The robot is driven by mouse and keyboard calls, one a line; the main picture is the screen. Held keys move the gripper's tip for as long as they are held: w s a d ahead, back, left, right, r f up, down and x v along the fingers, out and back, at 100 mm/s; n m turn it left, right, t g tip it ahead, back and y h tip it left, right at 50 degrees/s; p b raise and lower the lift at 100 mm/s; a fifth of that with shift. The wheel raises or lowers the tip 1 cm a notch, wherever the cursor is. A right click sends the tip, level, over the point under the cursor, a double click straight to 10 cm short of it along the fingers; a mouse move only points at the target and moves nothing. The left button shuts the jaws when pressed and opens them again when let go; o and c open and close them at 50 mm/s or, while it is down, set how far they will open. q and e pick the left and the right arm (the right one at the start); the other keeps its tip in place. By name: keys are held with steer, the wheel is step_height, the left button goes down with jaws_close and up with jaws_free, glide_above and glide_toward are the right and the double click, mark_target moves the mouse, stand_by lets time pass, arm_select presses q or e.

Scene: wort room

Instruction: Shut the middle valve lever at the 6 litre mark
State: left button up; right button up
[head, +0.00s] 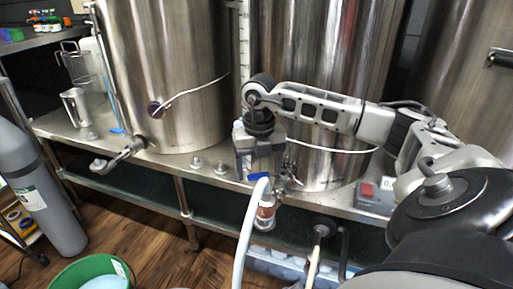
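The middle steel tank (320,75) stands behind my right arm, with a valve (287,181) low on its front. A blue lever piece (259,177) shows just below my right gripper (258,168). The gripper points down in front of the valve and hides part of it. I cannot tell whether its fingers touch the lever or how far apart they are. A pale upright scale (244,45) stands left of the middle tank; its marks are too small to read, and no liquid level is clear.
A box with a red button (376,196) sits right on the steel bench. A green bucket (92,273) stands on the floor.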

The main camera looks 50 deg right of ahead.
mark_target(259, 174)
steer(key=shift+r, duration=0.2)
arm_select(q)
steer(key=f+g+p, duration=0.1)
steer(key=p, duration=0.1)
steer(key=a+f+g+y+p, duration=0.1)
steer(key=p, duration=0.1)
steer(key=shift+s+a+p, duration=0.2)
steer(key=shift+s+p, duration=0.1)
arm_select(e)
step_height(259, 174, up, 16)
steer(key=shift+f, duration=0.25)
